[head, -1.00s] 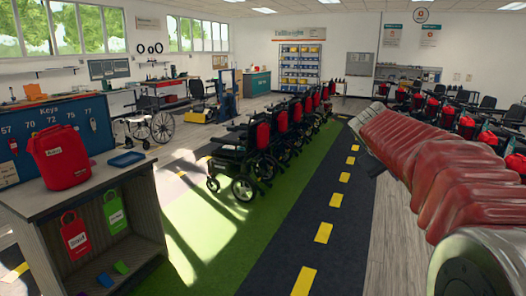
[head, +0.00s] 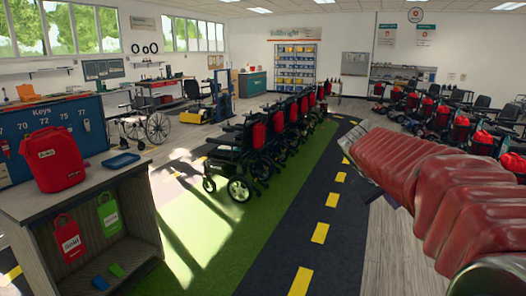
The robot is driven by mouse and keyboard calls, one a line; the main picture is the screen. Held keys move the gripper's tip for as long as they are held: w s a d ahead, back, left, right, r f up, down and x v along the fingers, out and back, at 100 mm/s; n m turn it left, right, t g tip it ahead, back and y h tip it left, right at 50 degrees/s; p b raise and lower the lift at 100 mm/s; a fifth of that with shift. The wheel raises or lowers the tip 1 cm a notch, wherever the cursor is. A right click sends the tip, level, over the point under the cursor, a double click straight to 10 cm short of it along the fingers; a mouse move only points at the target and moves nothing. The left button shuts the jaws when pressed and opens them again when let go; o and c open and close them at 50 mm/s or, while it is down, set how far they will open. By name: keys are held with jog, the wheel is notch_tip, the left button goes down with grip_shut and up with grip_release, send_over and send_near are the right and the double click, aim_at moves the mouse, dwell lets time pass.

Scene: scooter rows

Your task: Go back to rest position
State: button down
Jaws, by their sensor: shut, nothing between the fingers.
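My arm, in a ribbed red sleeve (head: 440,190), reaches in from the lower right of the head view. It slants up and to the left over the right side of the floor. A grey metal joint (head: 497,277) shows at its lower end. The fingers of my gripper do not show; the far end of the sleeve is near the middle right, with a small dark part (head: 387,190) below it.
A counter (head: 150,172) with a red bag (head: 52,160) and a blue tray (head: 121,160) stands at the left. Several wheelchairs (head: 240,165) line the green strip; scooters (head: 462,128) stand at the right. The dark lane (head: 325,225) ahead is clear.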

jog(key=s+a+f+g+y, duration=0.1)
jog(key=s+a+f+y, duration=0.2)
jog(key=s+a+f, duration=0.3)
jog(key=s+a+f+y, duration=0.1)
jog(key=s+a+f, duration=0.1)
jog(key=s+a, duration=0.2)
jog(key=s+a+f+m+t+y, duration=0.1)
jog(key=s+a, duration=0.2)
jog(key=s, duration=0.8)
jog(key=s+a+f+m+y, duration=0.1)
jog(key=s+a+f+y, duration=0.1)
jog(key=s+a, duration=0.2)
jog(key=s, duration=0.3)
jog(key=shift+s+a+f+t, duration=0.35)
jog(key=shift+t, duration=0.05)
jog(key=c, duration=2.5)
grip_release()
jog(key=o, duration=0.8)
jog(key=shift+c, duration=0.2)
